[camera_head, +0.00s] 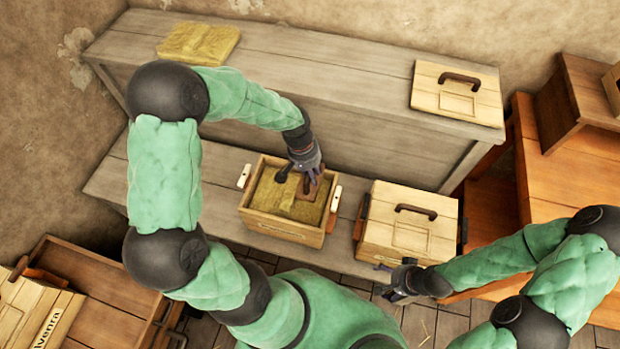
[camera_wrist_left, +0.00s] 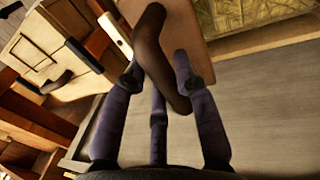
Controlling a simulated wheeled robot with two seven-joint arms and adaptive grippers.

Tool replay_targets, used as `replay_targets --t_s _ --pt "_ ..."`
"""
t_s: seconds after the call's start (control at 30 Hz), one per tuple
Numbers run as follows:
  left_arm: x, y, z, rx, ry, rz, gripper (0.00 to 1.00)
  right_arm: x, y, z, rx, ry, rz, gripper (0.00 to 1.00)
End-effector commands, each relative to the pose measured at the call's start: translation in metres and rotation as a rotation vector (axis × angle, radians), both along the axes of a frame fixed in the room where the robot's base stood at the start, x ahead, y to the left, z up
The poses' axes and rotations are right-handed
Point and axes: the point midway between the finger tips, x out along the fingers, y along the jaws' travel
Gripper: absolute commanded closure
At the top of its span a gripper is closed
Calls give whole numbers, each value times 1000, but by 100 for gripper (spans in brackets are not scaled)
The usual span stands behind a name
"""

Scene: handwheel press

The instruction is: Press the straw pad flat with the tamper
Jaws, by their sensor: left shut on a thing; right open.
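The straw pad (camera_head: 284,198) lies inside an open wooden box (camera_head: 283,228) on the lower bench. My left gripper (camera_head: 302,176) is over the box, shut on the tamper's dark curved handle. The tamper (camera_head: 311,192), a small brown board, is over the right part of the straw; I cannot tell whether it presses on it. In the left wrist view the fingers sit around the handle of the tamper (camera_wrist_left: 194,32), with straw (camera_wrist_left: 243,12) beside its board. My right gripper (camera_head: 387,281) is open and empty, low in front of the closed box.
A closed box (camera_head: 392,241) with a handled lid stands to the right of the open one. A loose lid (camera_head: 428,85) and another straw pad (camera_head: 200,42) lie on the upper ledge (camera_head: 320,75). Crates stand at lower left. An orange bench (camera_head: 545,190) is at right.

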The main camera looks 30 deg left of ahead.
Motion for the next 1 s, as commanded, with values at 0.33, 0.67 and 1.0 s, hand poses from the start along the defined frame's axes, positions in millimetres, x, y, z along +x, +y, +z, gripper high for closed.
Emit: replay_targets --t_s 0.33,0.67,1.0 --pt "1 1 -16 0 -1 0 100 -1 1 -14 0 0 2 14" --pt "1 1 -49 0 -2 0 100 -1 1 -42 0 1 1 14" --pt "1 1 -82 0 -2 1 100 -1 1 -67 0 1 1 14"
